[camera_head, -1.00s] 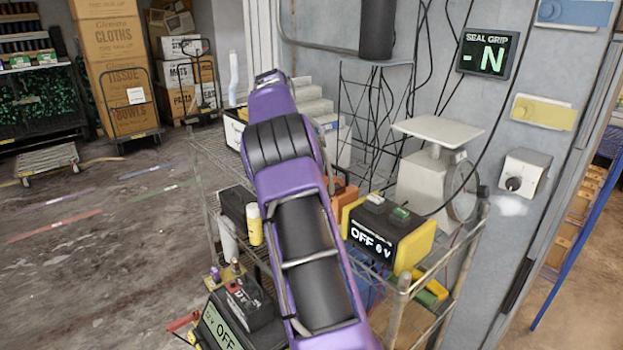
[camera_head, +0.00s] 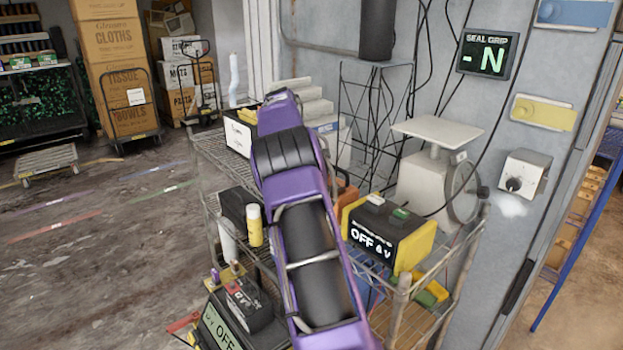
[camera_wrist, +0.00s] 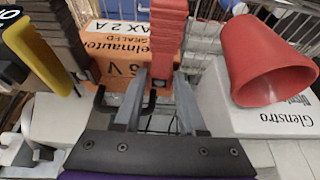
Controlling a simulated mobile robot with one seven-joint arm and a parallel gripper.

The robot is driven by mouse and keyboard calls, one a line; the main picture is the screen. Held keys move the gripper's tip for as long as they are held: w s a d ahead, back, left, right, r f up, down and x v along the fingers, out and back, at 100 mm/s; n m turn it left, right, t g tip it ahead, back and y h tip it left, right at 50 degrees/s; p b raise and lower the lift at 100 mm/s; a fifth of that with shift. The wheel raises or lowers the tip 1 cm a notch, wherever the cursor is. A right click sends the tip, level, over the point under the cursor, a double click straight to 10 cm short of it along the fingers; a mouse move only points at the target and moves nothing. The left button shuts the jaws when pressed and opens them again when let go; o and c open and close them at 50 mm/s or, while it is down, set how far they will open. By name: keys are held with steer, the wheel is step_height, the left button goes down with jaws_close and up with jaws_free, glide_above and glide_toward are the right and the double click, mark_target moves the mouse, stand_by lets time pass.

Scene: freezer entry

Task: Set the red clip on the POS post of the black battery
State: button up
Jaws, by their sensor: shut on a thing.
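In the wrist view my gripper (camera_wrist: 161,78) is shut on a red ribbed piece, which looks like the red clip (camera_wrist: 168,38); it points up and away from the fingers. The clip's far end runs out of the top of the picture, so its jaws are not clear. In the head view my purple arm hides the gripper and clip. A black battery (camera_head: 247,308) with a red patch on top sits low on the rack, left of my arm. Its POS marking is too small to read.
In the wrist view an orange box (camera_wrist: 110,68) lies beyond the fingers, and a red cup (camera_wrist: 262,62) is at the right by a white box (camera_wrist: 285,118). A black-and-yellow unit (camera_head: 385,238) reading OFF stands right of my arm.

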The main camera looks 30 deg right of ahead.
jaws_close()
step_height(320, 180, up, 9)
steer(key=shift+w+d+f+p, duration=0.1)
steer(key=shift+w+p, duration=0.05)
steer(key=shift+p, duration=0.15)
steer(key=shift+r, duration=0.6)
